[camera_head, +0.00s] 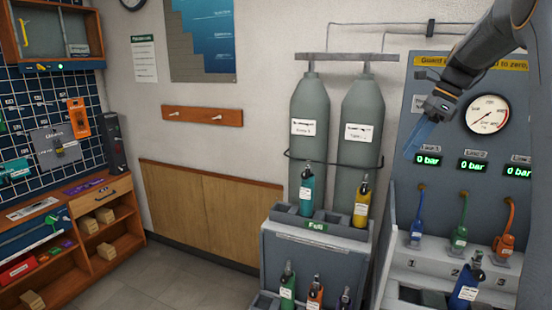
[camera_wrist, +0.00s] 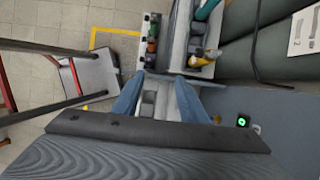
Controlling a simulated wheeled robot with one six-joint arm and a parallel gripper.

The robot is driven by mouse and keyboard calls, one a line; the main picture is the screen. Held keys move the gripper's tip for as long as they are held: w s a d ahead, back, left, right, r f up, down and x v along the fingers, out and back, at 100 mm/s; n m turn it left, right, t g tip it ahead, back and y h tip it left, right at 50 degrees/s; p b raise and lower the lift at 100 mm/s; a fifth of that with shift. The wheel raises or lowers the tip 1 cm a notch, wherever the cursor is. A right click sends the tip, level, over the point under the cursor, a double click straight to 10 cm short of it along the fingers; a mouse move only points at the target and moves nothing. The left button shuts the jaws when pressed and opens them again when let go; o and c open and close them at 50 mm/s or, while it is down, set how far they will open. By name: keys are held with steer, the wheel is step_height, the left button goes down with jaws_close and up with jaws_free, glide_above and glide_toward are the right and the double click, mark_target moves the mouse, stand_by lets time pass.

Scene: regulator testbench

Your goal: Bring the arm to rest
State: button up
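My gripper (camera_head: 418,140) hangs from my arm at the upper right in the head view, its blue fingers pointing down and left. It is in front of the grey test panel (camera_head: 398,100), left of the round gauge (camera_head: 487,114). In the wrist view my gripper (camera_wrist: 158,99) shows two blue fingers spread apart. Nothing is held between them; a bench surface and floor show beyond. In the head view the fingers overlap, so the gap does not show there.
Two tall grey cylinders (camera_head: 309,150) stand left of my gripper, behind a rack (camera_head: 275,236) with several small bottles. Floor (camera_head: 185,275) is clear at left.

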steer(key=s+a+f+n+h+b, duration=0.1)
steer(key=s+a+f+n+b, duration=0.1)
steer(key=s+a+f+n, duration=0.3)
steer(key=s+a+f+n+g+h+b, duration=0.1)
steer(key=a+f+n+b, duration=0.15)
steer(key=f, duration=0.45)
steer(key=s+a+f+n+b, duration=0.1)
steer(key=s+a+f+n, duration=0.3)
steer(key=f, duration=0.3)
steer(key=s+a+f+n+h+b, duration=0.2)
steer(key=s+a+f+n+b, duration=0.2)
steer(key=s+a+f+n, duration=0.3)
steer(key=s+f+n, duration=0.4)
steer(key=s+f, duration=0.3)
steer(key=s, duration=0.2)
steer(key=shift+s+a, duration=0.15)
steer(key=shift+s, duration=0.1)
